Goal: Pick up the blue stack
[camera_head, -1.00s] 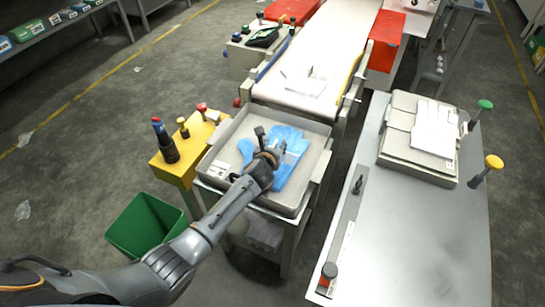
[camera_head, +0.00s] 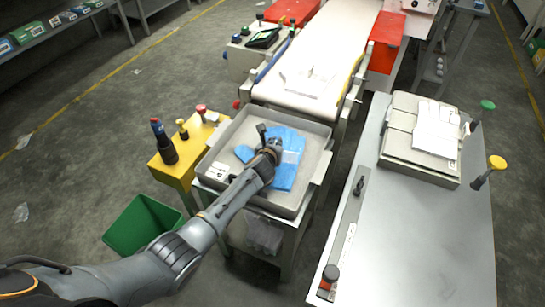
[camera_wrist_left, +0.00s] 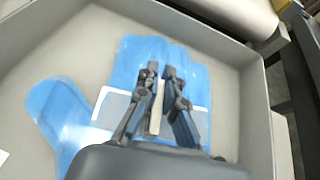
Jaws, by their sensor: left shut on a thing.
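The blue stack (camera_head: 285,178) is a flat, glove-shaped pile with a pale band across it, and it lies in the grey tray (camera_head: 322,148). My left gripper (camera_head: 268,142) is over the middle of the stack and hides part of it. In the left wrist view, the left gripper's fingers (camera_wrist_left: 160,78) are close together over the palm of the blue stack (camera_wrist_left: 55,115), shut on it near the pale band. The exact contact at the fingertips is hard to see. My right gripper is not in view.
The tray's raised walls surround the stack. A yellow stand (camera_head: 173,173) with knobs is to the left, above a green bin (camera_head: 140,225). A conveyor (camera_head: 325,45) is behind the tray. A metal table (camera_head: 420,235) with a grey case (camera_head: 395,145) is at right.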

